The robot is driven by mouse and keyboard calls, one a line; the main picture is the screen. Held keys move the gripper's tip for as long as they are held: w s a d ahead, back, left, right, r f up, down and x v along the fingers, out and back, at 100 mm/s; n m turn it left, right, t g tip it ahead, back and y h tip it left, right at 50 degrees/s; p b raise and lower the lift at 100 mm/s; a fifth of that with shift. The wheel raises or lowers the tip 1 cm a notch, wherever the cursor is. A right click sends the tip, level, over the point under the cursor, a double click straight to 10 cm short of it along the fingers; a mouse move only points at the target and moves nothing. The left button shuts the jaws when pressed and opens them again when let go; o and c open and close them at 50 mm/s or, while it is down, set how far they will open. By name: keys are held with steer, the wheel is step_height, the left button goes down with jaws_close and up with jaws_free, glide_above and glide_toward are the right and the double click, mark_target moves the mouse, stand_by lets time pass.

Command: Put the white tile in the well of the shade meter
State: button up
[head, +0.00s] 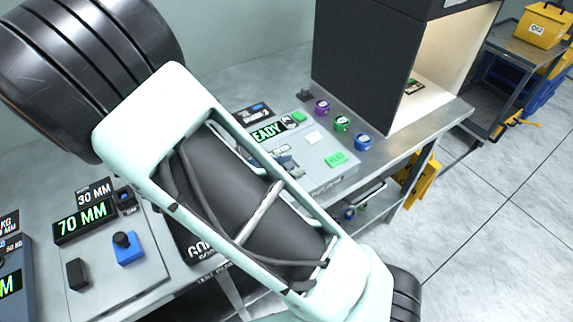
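A grey instrument (318,170) with a lit display reading "EADY", its left part cut off by my arm, sits on the steel bench; it looks like the shade meter. The well is not clearly visible. My gripper is not in view; my arm links cover the middle.
Purple (322,107), green (342,123) and blue (363,141) round items stand right of the instrument. A dark light booth (365,65) stands behind them. A gauge reading "70 MM" (85,218) is at the left.

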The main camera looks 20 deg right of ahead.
steer(key=shift+r, duration=0.2)
steer(key=v, duration=1.2)
